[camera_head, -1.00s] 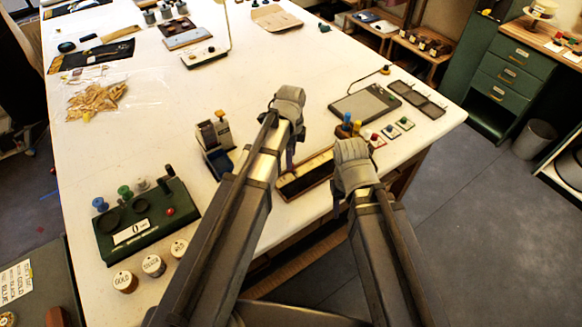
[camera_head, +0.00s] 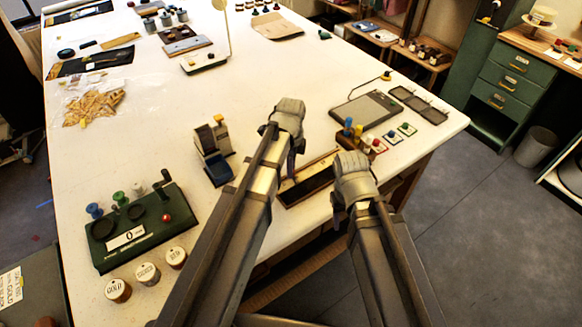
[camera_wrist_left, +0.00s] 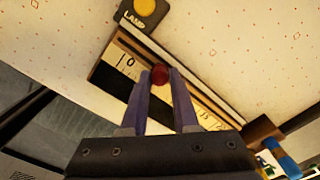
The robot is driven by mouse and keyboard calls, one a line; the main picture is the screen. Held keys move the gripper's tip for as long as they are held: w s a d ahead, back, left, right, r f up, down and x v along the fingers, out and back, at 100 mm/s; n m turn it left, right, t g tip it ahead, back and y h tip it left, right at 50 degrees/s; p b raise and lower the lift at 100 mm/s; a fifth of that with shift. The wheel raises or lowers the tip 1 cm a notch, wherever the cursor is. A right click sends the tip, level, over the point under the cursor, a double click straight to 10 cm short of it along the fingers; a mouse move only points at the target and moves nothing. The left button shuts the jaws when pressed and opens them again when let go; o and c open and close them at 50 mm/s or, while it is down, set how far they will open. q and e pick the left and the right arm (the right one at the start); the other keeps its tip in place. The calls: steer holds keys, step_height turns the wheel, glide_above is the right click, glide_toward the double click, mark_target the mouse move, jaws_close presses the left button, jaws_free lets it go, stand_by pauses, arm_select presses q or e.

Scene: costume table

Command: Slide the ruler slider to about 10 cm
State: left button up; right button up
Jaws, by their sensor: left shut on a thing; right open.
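The ruler (camera_head: 308,187) is a long dark wooden-framed strip near the table's front edge. The left wrist view shows its pale scale (camera_wrist_left: 205,103) with a 0 towards the left end and higher numbers to the right. The slider's red knob (camera_wrist_left: 160,75) sits between the fingertips of my left gripper (camera_wrist_left: 160,82), which is shut on it. The knob is right of the 0; fingers hide the marks beside it. In the head view my left gripper (camera_head: 288,145) is over the ruler's left part. My right gripper (camera_head: 352,165) is open by the ruler's right end, its fingertips mostly hidden.
A tape dispenser (camera_head: 212,150) stands left of my left arm. A green box with dials (camera_head: 140,225) is further left. A dark pad (camera_head: 365,110) and several small coloured buttons lie beyond my right gripper. A yellow lamp button (camera_wrist_left: 144,8) is near the ruler.

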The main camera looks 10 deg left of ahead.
arm_select(q)
jaws_close()
stand_by(0.8)
steer(key=w+d, duration=0.3)
steer(key=w, duration=0.1)
steer(key=shift+d, duration=0.4)
steer(key=shift+s+a, duration=0.15)
steer(key=shift+s, duration=0.05)
steer(key=o, duration=0.8)
jaws_free()
steer(key=shift+c, duration=0.2)
steer(key=shift+r, duration=0.15)
step_height(320, 180, up, 8)
steer(key=p, duration=0.8)
steer(key=shift+f, duration=0.2)
